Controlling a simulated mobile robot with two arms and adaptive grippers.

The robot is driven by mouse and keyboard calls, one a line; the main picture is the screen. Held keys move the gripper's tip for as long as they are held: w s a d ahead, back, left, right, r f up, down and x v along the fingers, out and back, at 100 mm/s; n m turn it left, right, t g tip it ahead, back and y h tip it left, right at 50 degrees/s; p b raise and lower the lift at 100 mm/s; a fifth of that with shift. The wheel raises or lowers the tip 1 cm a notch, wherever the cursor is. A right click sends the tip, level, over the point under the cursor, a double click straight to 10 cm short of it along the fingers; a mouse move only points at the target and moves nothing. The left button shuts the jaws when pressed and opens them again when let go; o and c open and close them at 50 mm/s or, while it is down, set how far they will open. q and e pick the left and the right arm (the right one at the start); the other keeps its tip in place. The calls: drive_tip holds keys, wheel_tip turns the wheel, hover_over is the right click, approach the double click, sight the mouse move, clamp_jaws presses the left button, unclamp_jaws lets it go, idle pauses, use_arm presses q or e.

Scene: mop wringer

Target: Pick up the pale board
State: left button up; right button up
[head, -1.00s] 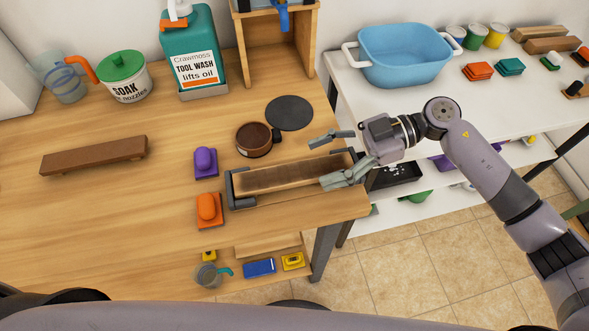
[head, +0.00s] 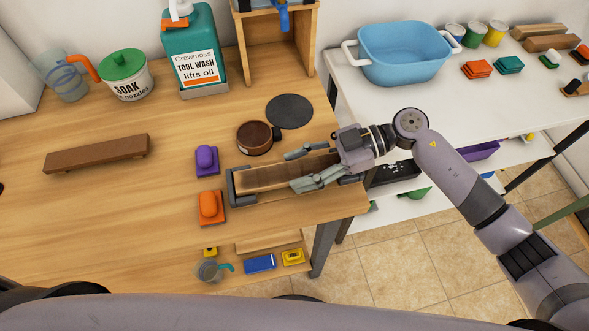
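A pale wooden board (head: 262,177) with a dark brown stained upper face lies lengthwise in a low holder (head: 231,190) with dark grey end pieces, near the table's right front corner. My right gripper (head: 293,171) reaches in from the right, over the right half of the board. Its fingers are spread, one toward the far long side and one toward the near long side. I cannot tell whether they touch the board. The board's right end is hidden under the gripper. My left gripper is not in view.
A round brown tin (head: 254,137) and a dark disc (head: 289,111) lie behind the holder. A purple brush (head: 206,160) and an orange brush (head: 210,208) stand to its left. A brown board (head: 97,154) lies at left. A blue tub (head: 404,53) stands on the white table.

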sight(302, 169)
drive_tip(key=c, duration=0.8)
wheel_tip(302, 169, up, 20)
idle(0.4)
